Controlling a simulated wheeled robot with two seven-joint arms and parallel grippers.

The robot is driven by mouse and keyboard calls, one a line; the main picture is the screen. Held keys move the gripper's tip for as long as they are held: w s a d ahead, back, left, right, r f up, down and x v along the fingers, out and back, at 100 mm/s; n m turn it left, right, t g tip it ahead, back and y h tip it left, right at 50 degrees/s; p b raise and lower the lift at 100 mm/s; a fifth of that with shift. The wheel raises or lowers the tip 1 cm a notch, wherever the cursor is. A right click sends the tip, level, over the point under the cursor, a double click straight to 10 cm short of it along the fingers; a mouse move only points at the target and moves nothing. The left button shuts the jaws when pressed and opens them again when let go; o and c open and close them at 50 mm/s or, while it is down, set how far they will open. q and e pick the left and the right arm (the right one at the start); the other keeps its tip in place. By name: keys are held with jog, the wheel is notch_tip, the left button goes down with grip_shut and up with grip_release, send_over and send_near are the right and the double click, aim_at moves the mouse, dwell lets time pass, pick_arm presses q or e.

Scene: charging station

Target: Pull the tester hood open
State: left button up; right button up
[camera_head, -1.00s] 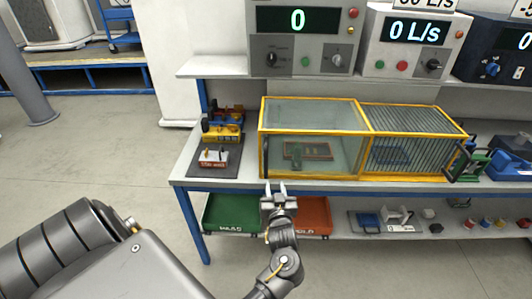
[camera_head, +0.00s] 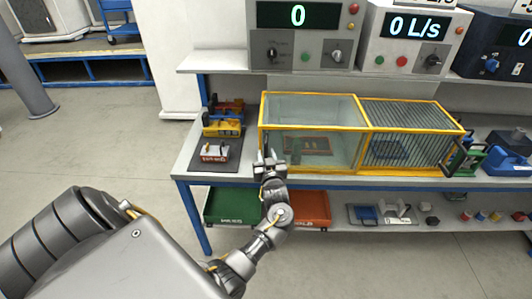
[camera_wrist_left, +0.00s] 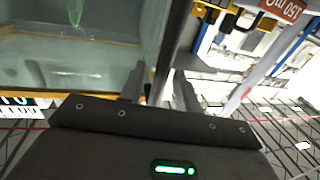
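The tester hood (camera_head: 310,112) is a clear box with a yellow frame on the bench, and it looks closed. Inside it a brown-framed board shows faintly through the glass. My left gripper (camera_head: 268,157) is at the hood's front left corner, where a dark upright handle was visible earlier; the gripper now hides most of it. In the left wrist view the two fingers (camera_wrist_left: 160,90) stand apart, on either side of a dark bar along the hood's edge. I cannot tell whether they touch it. My right gripper is not in view.
A slatted yellow-framed cage (camera_head: 405,135) adjoins the hood on the right. A dark mat (camera_head: 205,162) with small devices lies to the left. Green (camera_head: 230,207) and orange (camera_head: 310,210) bins sit on the shelf below. Meters (camera_head: 305,40) stand on the upper shelf.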

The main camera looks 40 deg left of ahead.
pick_arm(q)
jog(key=shift+w+a, duration=0.25)
jog(key=shift+a, duration=0.05)
jog(key=shift+c, duration=0.3)
grip_shut()
